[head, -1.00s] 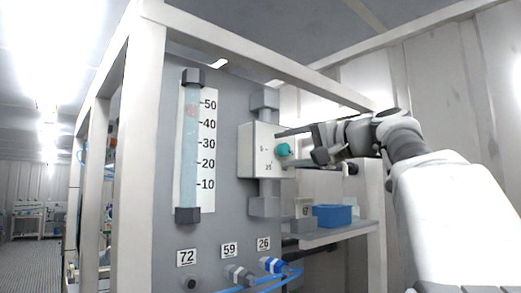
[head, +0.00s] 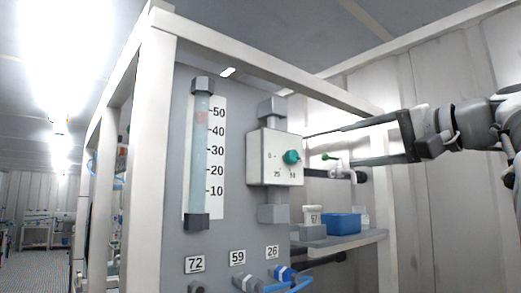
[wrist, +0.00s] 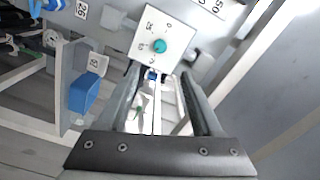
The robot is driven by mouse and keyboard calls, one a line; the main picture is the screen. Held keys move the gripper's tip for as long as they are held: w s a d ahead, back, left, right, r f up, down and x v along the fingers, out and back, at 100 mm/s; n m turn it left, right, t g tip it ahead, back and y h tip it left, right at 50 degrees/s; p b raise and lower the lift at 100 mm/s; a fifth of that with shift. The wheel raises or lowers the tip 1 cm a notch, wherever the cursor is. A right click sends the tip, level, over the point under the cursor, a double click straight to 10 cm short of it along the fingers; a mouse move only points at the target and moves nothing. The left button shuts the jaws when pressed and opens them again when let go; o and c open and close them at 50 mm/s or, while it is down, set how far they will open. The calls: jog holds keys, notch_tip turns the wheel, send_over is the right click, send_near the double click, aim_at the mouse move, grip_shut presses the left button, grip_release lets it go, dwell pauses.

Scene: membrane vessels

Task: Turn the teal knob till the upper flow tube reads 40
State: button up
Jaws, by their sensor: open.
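The teal knob (head: 291,157) sits on the white valve box (head: 268,168), on the panel right of the flow tube. The flow tube (head: 200,150) stands upright beside a scale marked 10 to 50. A faint reddish float (head: 203,115) shows inside it, a little below the 50 mark; its exact reading is hard to tell. My gripper (head: 326,148) is open and empty, to the right of the knob and apart from it. In the wrist view the knob (wrist: 160,46) lies beyond and between the fingertips (wrist: 160,73), with its dial face in plain sight.
A blue bin (head: 341,223) and a white labelled container (head: 312,215) stand on a shelf below the gripper. Pale frame beams (head: 270,65) run above and left. Blue hoses (head: 290,285) leave the lower ports.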

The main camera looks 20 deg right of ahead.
jog(key=shift+v, duration=1.2)
